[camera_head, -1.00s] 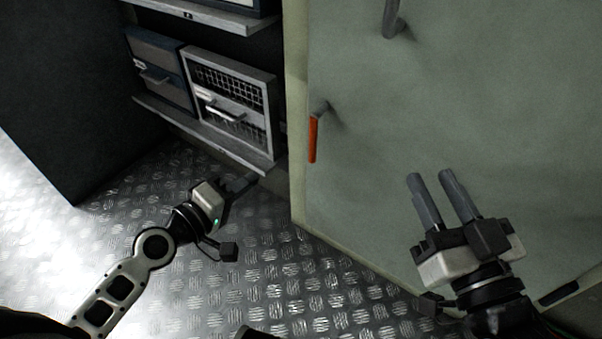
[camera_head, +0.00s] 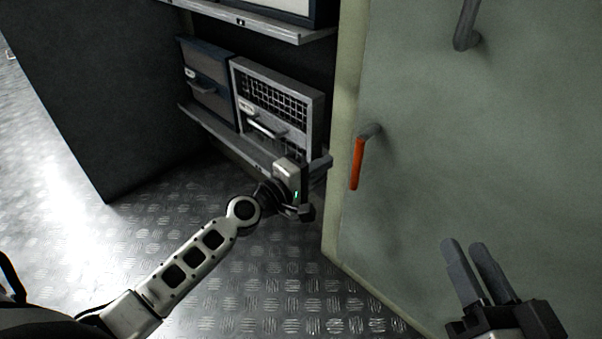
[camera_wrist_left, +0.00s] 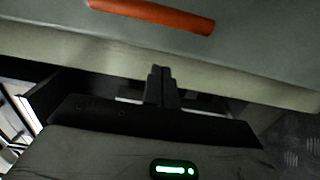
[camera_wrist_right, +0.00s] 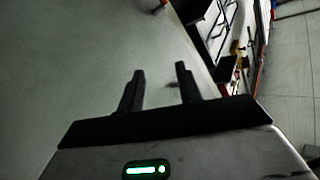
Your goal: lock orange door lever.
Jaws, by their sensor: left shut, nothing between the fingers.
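The orange door lever (camera_head: 357,164) hangs nearly straight down from a grey pivot on the grey-green door (camera_head: 450,130). It also shows in the left wrist view (camera_wrist_left: 155,15), across the top. My left gripper (camera_head: 326,165) is just left of the door's edge and of the lever, apart from the lever. Its fingers are together and empty in the left wrist view (camera_wrist_left: 161,75). My right gripper (camera_head: 468,258) is in front of the door, lower right of the lever. Its two fingers are spread with nothing between them, as the right wrist view (camera_wrist_right: 160,75) shows.
A grey handle (camera_head: 466,25) stands higher on the door. Left of the door is an open cabinet with a shelf (camera_head: 225,135), a blue-grey box and a mesh-fronted box (camera_head: 275,100). The metal tread floor (camera_head: 200,215) below is clear.

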